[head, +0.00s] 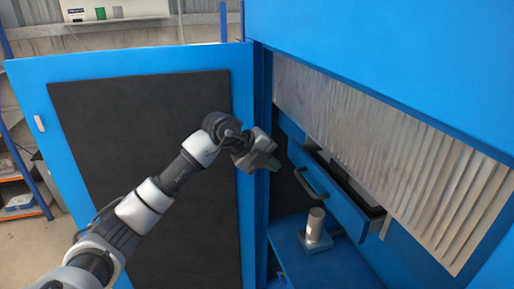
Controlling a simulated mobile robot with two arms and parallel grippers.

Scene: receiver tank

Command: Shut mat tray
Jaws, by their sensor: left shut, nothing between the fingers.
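The mat tray (334,196) is a blue drawer inside the blue cabinet, at the right of the head view. It stands pulled out, with a dark handle (311,184) on its front and a dark inside. Its far part is hidden behind the pale strip curtain. My left gripper (272,163) is shut and empty, in front of the cabinet opening and to the left of the tray handle, apparently apart from it. My right gripper does not show.
A blue door (245,130) with a dark panel (150,180) stands open at the left. Pale curtain strips (400,150) hang over the opening at the right. A metal cylinder on a base (316,228) stands on a blue shelf (335,268) below the tray.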

